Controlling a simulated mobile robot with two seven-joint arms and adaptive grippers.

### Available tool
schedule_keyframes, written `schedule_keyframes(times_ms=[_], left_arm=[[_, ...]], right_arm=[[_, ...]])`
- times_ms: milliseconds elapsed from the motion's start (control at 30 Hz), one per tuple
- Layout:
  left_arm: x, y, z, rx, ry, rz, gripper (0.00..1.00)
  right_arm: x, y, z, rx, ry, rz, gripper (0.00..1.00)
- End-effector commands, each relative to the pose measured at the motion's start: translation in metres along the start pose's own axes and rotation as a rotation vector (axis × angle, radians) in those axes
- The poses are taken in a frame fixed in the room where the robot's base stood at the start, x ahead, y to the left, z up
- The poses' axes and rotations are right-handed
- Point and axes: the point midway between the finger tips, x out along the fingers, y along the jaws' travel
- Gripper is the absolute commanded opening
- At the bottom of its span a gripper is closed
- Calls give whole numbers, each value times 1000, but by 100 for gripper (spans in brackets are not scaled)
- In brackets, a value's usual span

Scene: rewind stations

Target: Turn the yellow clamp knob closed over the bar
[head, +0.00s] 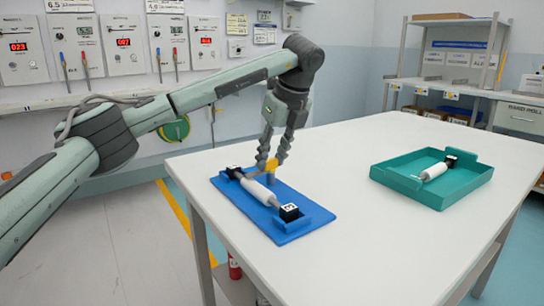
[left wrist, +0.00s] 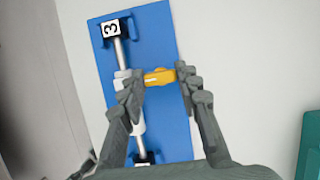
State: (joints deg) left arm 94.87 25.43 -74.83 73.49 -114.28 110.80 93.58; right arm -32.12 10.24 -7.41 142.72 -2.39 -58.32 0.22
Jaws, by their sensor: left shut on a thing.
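The yellow clamp knob (head: 272,165) stands at the edge of the blue base plate (head: 309,215). In the left wrist view the knob (left wrist: 160,77) lies crosswise, one end towards the bar. My left gripper (head: 270,160) points down from above and is shut on the knob, a finger at each end. The bar (left wrist: 119,52) carries a white roller (head: 258,191) and has black end blocks with white markers (head: 289,212). It lies along the plate. My finger hides part of the roller in the wrist view. My right gripper is not in view.
A teal tray (head: 397,181) with a second white roller (head: 434,172) sits on the white table (head: 350,240) to the right. The table between plate and tray is clear. Wall panels with displays (head: 124,50) stand behind my left arm.

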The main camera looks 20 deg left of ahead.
Motion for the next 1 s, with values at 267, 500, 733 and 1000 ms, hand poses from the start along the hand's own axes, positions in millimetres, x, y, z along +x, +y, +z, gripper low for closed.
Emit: schedule_keyframes(times_ms=[267, 500, 733, 1000], left_arm=[[0, 0, 0, -1, 0, -1, 52], [0, 0, 0, 0, 0, -1, 53], [-18, -1, 0, 0, -2, -5, 53], [-75, -1, 1, -1, -5, -5, 53]], right_arm=[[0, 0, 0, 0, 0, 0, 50], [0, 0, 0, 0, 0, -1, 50], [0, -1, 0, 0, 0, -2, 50], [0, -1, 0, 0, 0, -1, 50]])
